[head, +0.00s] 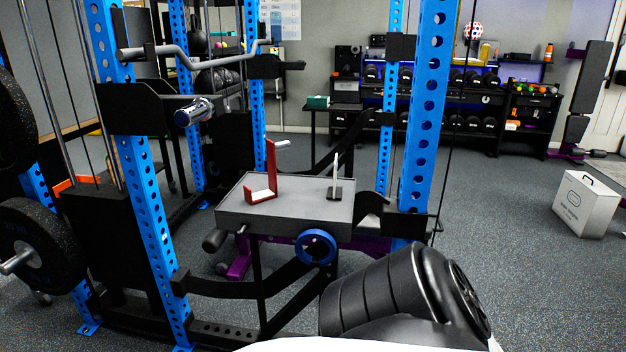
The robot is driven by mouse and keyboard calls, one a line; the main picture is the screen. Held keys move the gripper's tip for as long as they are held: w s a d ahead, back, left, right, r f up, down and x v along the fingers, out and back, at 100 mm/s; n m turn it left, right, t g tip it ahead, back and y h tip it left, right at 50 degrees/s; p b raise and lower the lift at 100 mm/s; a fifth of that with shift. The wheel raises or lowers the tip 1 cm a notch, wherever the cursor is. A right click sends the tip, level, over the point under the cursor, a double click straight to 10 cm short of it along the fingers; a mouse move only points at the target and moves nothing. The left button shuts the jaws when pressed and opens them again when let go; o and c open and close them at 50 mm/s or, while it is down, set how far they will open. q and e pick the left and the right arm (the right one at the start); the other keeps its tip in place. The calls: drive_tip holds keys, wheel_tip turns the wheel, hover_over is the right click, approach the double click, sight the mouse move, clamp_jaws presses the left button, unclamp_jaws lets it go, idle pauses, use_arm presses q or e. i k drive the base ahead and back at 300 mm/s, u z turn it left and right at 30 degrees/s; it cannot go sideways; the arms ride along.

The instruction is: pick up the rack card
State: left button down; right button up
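A thin, pale upright piece (336,172), which may be the rack card, stands in a small dark base near the right end of a grey flat-topped box (290,212). It is seen nearly edge-on, so its face and any print are hidden. A red L-shaped stand (271,172) with a white patch on its foot stands to its left on the same box. Neither of my grippers is in view.
Blue rack uprights (422,125) stand right of and behind the box, and another blue upright (150,215) stands at left. A bar (200,63) crosses upper left. A large black ribbed shape fills the lower front. A white carton (586,204) stands right on open floor.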

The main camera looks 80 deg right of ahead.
sight(335, 177)
drive_tip(key=z, duration=1.95)
